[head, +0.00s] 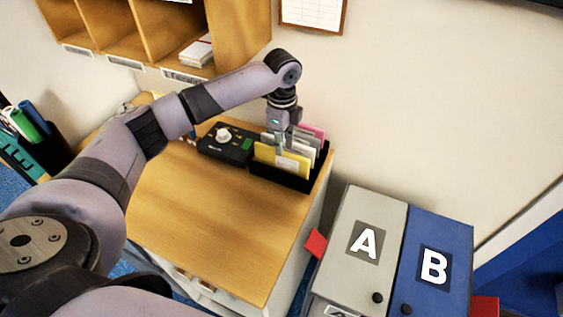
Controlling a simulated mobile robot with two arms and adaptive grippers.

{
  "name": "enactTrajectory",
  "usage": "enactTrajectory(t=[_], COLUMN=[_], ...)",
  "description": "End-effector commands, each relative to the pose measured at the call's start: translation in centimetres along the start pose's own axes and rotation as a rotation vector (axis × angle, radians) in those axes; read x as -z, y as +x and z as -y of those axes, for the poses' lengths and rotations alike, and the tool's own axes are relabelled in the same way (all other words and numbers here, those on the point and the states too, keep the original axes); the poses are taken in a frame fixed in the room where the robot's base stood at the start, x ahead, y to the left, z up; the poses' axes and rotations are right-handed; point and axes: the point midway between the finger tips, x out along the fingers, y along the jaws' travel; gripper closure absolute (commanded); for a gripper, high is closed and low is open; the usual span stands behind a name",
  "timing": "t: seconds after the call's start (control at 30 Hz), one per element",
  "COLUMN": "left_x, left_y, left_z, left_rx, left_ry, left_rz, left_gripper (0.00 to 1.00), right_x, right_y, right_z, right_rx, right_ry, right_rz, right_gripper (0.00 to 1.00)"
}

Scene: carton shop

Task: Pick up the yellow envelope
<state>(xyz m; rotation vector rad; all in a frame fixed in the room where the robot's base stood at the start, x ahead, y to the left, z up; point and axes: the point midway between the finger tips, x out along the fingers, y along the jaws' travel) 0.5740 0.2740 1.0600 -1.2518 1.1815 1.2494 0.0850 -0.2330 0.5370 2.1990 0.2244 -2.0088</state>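The yellow envelope (290,164) stands upright at the front of a black holder (282,181) on the wooden cabinet. White and pink envelopes (314,131) stand behind it in the same holder. My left gripper (280,148) points down over the holder, with its fingertips at the top edge of the yellow envelope. The fingers are small and partly merge with the envelopes, so I cannot tell whether they are open or shut, or touching it. My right gripper is not in view.
A black device with a white knob (225,140) sits just left of the holder. The wooden cabinet top (220,220) is clear in front. A grey box marked A (350,270) and a blue box marked B (447,225) stand at the right. Wooden shelves (240,30) hang behind.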

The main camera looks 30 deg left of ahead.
Motion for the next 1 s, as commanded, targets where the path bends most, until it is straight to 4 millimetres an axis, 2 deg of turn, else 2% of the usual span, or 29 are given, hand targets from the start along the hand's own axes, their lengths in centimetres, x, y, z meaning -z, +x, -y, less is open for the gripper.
enactTrajectory(t=[0.17, 0.3, 0.4, 0.6, 0.93, 1.0], left_x=[-0.3, -0.3, -0.3, -0.3, -0.3, -0.3], left_y=[2.1, 4.2, 4.8, 4.9, 4.9, 4.9], left_z=[0.1, 0.2, 0.2, 0.2, 0.2, 0.2], left_rx=[-0.005, -0.004, -0.002, -0.001, -0.001, -0.001], left_ry=[-0.002, -0.001, -0.001, 0.000, 0.000, 0.000], left_rz=[0.003, 0.001, 0.002, 0.002, 0.002, 0.002], left_gripper=[0.78, 0.78, 0.78, 0.78, 1.00, 1.00], right_x=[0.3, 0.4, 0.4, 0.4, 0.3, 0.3], right_y=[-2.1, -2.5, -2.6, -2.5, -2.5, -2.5], right_z=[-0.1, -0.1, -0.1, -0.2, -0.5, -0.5], right_rx=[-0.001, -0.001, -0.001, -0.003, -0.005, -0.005], right_ry=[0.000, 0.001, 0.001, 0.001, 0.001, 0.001], right_rz=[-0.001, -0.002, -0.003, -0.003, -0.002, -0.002], right_gripper=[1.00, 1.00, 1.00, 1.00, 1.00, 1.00])
